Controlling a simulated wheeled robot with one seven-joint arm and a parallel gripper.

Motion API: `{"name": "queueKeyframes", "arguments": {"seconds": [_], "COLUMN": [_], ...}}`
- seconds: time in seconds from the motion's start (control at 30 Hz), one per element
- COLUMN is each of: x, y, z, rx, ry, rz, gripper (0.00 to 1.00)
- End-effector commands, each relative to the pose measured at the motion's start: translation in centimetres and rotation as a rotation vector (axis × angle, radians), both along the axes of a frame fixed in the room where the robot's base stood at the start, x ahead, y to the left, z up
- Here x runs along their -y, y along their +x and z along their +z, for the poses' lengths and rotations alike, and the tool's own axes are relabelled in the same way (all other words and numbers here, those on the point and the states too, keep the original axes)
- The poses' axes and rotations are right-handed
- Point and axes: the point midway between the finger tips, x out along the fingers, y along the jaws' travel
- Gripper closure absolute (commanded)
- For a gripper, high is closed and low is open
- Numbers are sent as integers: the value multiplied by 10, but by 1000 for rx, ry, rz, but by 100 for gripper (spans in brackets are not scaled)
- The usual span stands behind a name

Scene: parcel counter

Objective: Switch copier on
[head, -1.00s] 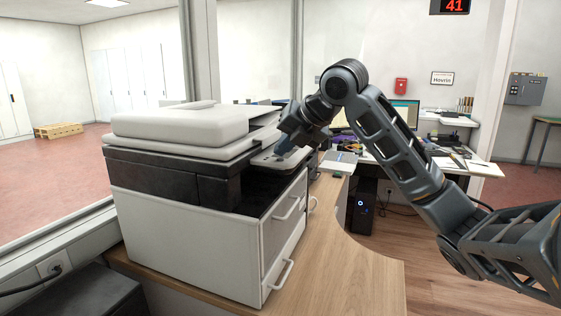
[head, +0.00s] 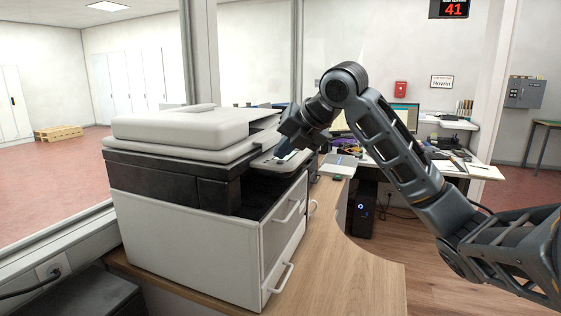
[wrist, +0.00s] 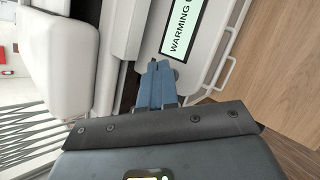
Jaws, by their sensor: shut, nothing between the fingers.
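The copier (head: 200,245) is a large white and black machine with a pale lid, standing on the wooden counter. Its control panel (head: 270,166) juts out at its right side; in the wrist view the panel (wrist: 206,70) has a lit screen (wrist: 184,32) with black text starting "WARMING". My gripper (head: 284,149) is shut and empty, pointing down at the panel. In the wrist view its blue fingertips (wrist: 160,66) are beside the screen's near end, next to a small grey round spot (wrist: 176,74). I cannot tell whether they touch the panel.
Drawers with white handles (head: 288,212) face right on the copier's front. The wooden counter (head: 345,265) is clear to the right. Behind stands a desk with a monitor (head: 405,115) and papers. A computer tower (head: 361,208) stands below it.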

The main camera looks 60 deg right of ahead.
Motion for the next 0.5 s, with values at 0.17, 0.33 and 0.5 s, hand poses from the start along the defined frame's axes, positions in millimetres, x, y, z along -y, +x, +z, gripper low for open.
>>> {"name": "queueKeyframes", "arguments": {"seconds": [0.17, 0.33, 0.5], "x": [0, 0, 0], "y": [0, 0, 0], "z": [9, 9, 10], "rx": [1, 0, 0], "ry": [0, 0, 0], "rz": [1, 0, 0], "gripper": [100, 100, 100]}}
